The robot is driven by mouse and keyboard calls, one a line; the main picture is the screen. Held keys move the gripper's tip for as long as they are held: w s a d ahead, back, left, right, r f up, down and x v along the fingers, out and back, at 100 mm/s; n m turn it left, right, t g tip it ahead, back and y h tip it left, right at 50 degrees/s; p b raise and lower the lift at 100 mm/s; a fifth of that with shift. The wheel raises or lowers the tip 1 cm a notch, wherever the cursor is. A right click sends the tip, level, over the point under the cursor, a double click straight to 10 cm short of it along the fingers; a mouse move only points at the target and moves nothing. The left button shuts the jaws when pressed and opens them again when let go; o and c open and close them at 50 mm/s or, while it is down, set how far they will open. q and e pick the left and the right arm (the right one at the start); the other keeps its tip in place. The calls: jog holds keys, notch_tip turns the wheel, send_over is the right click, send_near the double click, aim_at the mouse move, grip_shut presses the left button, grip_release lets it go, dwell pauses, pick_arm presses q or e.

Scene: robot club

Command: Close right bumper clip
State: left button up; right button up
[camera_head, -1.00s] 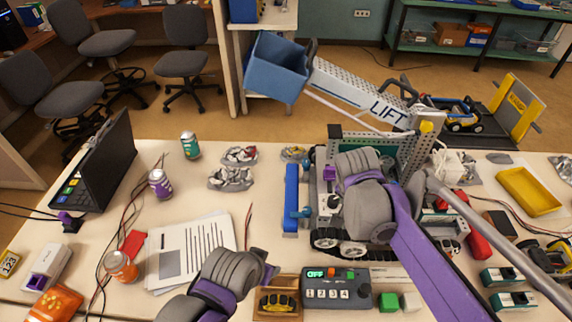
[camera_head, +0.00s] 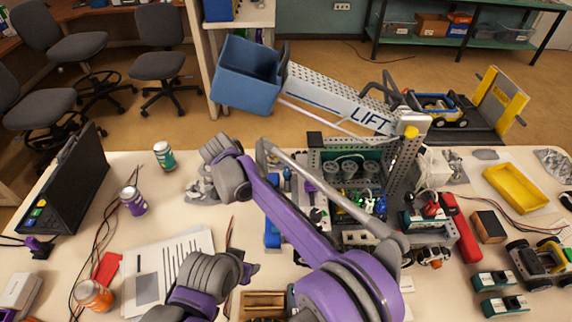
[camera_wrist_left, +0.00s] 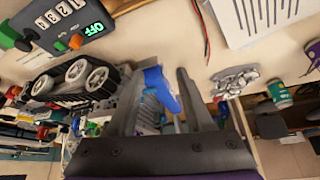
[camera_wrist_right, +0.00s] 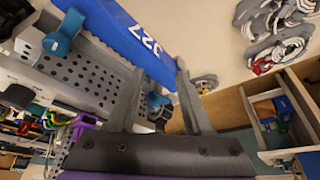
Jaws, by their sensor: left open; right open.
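The blue bumper (camera_head: 272,228) lies along the left side of the tracked robot (camera_head: 345,210), partly behind my right arm. It shows in the right wrist view (camera_wrist_right: 130,32) with white digits. There, a blue clip (camera_wrist_right: 65,32) sits by a perforated grey plate, and another blue clip (camera_wrist_right: 156,104) shows between my right fingers. I cannot tell whether either is closed. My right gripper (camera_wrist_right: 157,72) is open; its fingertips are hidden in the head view. My left gripper (camera_wrist_left: 153,78) is open, with the blue bumper (camera_wrist_left: 161,90) showing beyond its fingers; contact is unclear.
The lift arm (camera_head: 340,97) with a blue bucket (camera_head: 247,75) rises behind the tracked robot. A red block (camera_head: 468,235) and yellow tray (camera_head: 515,190) lie right.

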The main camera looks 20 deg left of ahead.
jog(key=w+d, duration=0.2)
jog(key=p, duration=0.2)
send_near(287, 173)
jog(key=x, duration=0.5)
jog(key=shift+w, duration=0.3)
jog(key=x, duration=0.2)
jog(key=shift+f, duration=0.3)
pick_arm(q)
jog(key=r, duration=0.3)
jog(key=shift+w, duration=0.2)
pick_arm(e)
jog(key=shift+d+f, duration=0.1)
jog(key=shift+f, duration=0.25)
jog(key=shift+w, duration=0.1)
grip_shut()
pick_arm(q)
jog(key=shift+f, duration=0.1)
